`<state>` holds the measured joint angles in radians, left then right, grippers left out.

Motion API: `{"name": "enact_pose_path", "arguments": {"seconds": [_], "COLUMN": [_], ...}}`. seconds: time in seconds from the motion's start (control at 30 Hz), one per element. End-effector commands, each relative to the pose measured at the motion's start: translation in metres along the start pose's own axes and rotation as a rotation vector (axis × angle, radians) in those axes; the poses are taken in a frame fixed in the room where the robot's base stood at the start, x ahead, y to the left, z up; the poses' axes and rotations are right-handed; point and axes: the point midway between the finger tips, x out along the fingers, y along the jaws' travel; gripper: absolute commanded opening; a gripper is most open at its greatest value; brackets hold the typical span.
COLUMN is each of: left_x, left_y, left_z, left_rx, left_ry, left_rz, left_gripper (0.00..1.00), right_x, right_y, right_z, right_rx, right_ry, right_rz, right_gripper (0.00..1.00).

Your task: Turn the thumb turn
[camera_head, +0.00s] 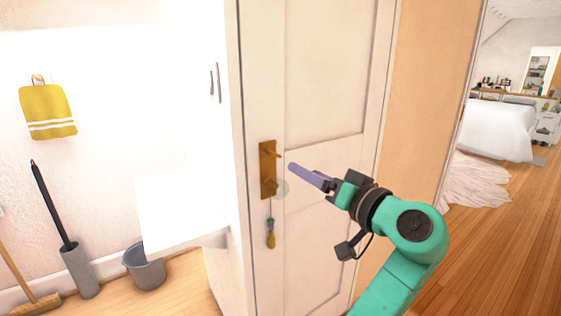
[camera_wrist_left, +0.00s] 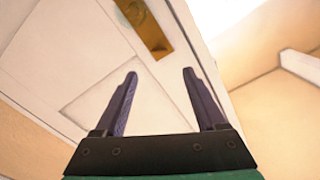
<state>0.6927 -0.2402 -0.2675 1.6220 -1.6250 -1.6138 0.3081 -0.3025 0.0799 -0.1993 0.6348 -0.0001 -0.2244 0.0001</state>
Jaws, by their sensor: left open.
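A white door (camera_head: 310,75) carries a brass lock plate (camera_head: 267,148). Small brass fittings stick out from it, one near its top (camera_head: 274,155) and one lower down; which one is the thumb turn I cannot tell. My left gripper (camera_head: 292,168) is just right of the plate in the head view, its purple fingers pointing at it. In the left wrist view the gripper (camera_wrist_left: 160,73) is open and empty, and the plate (camera_wrist_left: 153,38) with a rounded brass piece (camera_wrist_left: 133,11) lies beyond the fingertips, apart from them. My right gripper is not in view.
A tassel (camera_head: 270,234) hangs below the plate. A faint translucent disc (camera_head: 282,187) shows beside it. Left are a grey bucket (camera_head: 146,268), a brush holder (camera_head: 78,270), a broom (camera_head: 35,303) and a yellow towel (camera_head: 47,110). Right, wooden floor (camera_head: 470,260) leads to a bed (camera_head: 497,128).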

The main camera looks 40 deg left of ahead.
Motion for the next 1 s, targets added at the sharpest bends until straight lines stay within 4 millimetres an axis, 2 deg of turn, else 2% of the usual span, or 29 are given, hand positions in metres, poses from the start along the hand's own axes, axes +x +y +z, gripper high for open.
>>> {"name": "enact_pose_path", "arguments": {"seconds": [0.07,0.2,0.4,0.53,0.73,0.77,0.8,0.93,1.0], "left_x": [0.022,0.06,0.101,0.111,0.111,0.111,0.111,0.111,0.111], "left_y": [-0.002,-0.001,0.001,0.001,0.002,0.002,0.002,0.002,0.002], "left_z": [-0.002,-0.002,-0.002,0.0,0.0,0.0,0.0,0.0,0.0], "left_rx": [0.002,0.003,0.005,0.004,0.004,0.004,0.004,0.005,0.005], "left_ry": [0.0,0.0,0.001,0.001,0.001,0.001,0.001,0.001,0.001], "left_rz": [-0.004,-0.003,0.001,0.001,0.003,0.003,0.003,0.003,0.003], "left_gripper": [0.72,0.72,0.72,0.72,0.72,0.69,0.53,0.04,0.0], "right_x": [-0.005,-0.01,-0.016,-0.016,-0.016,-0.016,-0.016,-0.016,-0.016], "right_y": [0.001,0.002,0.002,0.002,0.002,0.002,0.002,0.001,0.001], "right_z": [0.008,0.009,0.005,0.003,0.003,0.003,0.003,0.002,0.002], "right_rx": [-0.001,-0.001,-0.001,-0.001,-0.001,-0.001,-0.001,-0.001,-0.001], "right_ry": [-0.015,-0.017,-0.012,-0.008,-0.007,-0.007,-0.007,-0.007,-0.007], "right_rz": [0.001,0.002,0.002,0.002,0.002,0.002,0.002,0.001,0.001], "right_gripper": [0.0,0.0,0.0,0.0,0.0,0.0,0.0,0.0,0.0]}}
